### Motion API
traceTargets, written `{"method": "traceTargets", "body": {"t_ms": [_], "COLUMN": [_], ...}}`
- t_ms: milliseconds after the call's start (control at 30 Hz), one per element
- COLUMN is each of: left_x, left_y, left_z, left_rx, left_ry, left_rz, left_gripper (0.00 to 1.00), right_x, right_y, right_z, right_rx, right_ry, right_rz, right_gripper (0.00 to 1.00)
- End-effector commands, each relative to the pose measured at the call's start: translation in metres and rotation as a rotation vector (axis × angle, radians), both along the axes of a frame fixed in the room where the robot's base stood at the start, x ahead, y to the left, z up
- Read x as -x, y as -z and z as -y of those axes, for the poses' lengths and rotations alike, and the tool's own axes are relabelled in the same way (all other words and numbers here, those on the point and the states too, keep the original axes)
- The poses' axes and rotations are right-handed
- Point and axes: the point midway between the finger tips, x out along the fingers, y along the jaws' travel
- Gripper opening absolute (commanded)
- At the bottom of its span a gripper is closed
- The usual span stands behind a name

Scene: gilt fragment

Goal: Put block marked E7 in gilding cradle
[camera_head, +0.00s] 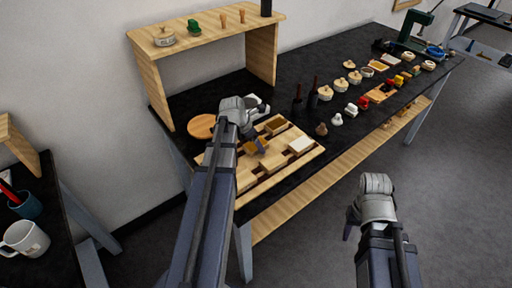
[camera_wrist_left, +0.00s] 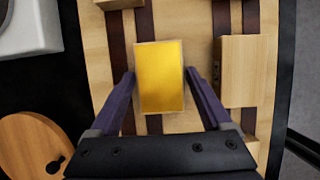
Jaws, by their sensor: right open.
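In the head view this block (camera_head: 256,146) is partly covered by my left gripper (camera_head: 258,143), over the wooden board. No E7 mark is readable. The wooden board (camera_head: 313,154) with dark slots carries several wooden blocks, one pale-topped (camera_head: 300,144). I cannot tell which thing is the gilding cradle. My right gripper (camera_head: 356,224) is open and empty, in front of the table over the floor.
A round wooden disc (camera_head: 202,126) lies left of the board. A wooden shelf (camera_head: 215,27) stands behind. Dark bottles (camera_head: 313,93) and several small pots and knobs line the black table to the right. A mug (camera_head: 26,239) stands on another table at lower left.

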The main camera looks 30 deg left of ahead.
Motion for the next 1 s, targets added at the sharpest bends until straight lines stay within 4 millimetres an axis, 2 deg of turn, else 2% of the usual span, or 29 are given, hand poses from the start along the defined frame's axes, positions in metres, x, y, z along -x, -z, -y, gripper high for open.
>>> {"method": "traceTargets", "body": {"t_ms": [67, 667, 1000], "left_x": [0.0001, 0.0001, 0.0000], "left_y": [0.0000, 0.0000, -0.0074], "left_z": [0.0000, 0.0000, 0.0000], "left_rx": [0.000, 0.000, 0.000], "left_ry": [0.000, 0.000, 0.000], "left_rz": [0.000, 0.000, 0.000], "left_gripper": [0.72, 0.04, 0.04], "right_x": [0.0000, 0.0000, 0.0000], "right_y": [0.0000, 0.0000, -0.0074], "right_z": [0.0000, 0.0000, 0.0000], "right_rx": [0.000, 0.000, 0.000], "right_ry": [0.000, 0.000, 0.000], "right_rz": [0.000, 0.000, 0.000], "right_gripper": [0.50, 0.50, 0.50]}}
